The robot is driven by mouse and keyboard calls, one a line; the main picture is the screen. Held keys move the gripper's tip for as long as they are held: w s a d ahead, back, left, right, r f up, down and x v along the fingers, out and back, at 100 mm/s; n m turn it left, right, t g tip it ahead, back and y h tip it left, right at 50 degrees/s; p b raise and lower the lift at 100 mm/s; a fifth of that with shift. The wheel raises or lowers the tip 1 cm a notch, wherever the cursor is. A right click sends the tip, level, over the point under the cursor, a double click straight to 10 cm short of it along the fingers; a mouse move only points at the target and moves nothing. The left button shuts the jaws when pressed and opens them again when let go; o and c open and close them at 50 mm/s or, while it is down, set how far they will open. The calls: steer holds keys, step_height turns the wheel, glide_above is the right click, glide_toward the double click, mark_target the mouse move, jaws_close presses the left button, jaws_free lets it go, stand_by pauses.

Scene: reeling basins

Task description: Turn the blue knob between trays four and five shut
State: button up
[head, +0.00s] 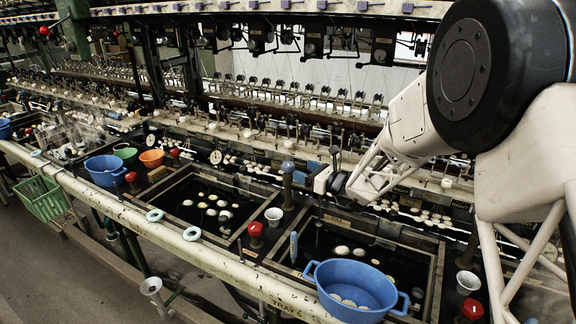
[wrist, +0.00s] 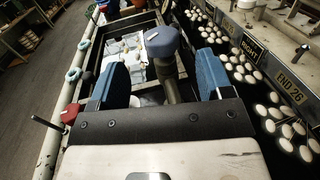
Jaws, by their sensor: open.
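The blue-grey knob (head: 288,166) tops a dark upright post between two basins in the head view. In the wrist view the knob (wrist: 162,42) lies ahead, between the two blue finger pads. My gripper (head: 308,172) is open just right of the knob in the head view, with its fingers roughly level with the knob and post. In the wrist view my gripper (wrist: 162,70) shows a gap on each side of the post; I see no contact. The left basin (head: 170,225) and right basin (head: 432,290) hold dark water with pale cocoons.
Red knobs (head: 256,229) stand near the front rail (head: 190,248). A white cup (head: 273,214) is close to the post. A blue tub (head: 352,285) sits on the right basin's front edge. Cocoons (wrist: 272,97) fill the strip along the right in the wrist view.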

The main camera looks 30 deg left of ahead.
mark_target(291, 167)
steer(key=shift+w+a, duration=0.2)
steer(key=shift+a, duration=1.05)
steer(key=shift+w+a, duration=0.25)
steer(key=shift+a, duration=1)
steer(key=shift+w+a, duration=0.2)
steer(key=shift+a, duration=1.05)
steer(key=shift+c, duration=0.2)
steer(key=c, duration=0.9)
steer(key=shift+m+t, duration=0.5)
steer(key=shift+t, duration=0.2)
steer(key=shift+m+t+h, duration=0.9)
steer(key=shift+m+t, duration=0.3)
steer(key=shift+t, duration=0.6)
steer(key=shift+m+t+h, duration=0.7)
steer(key=shift+m+t, duration=0.2)
steer(key=shift+t, duration=0.3)
steer(key=shift+m+t+h, duration=0.3)
steer(key=shift+t, duration=0.1)
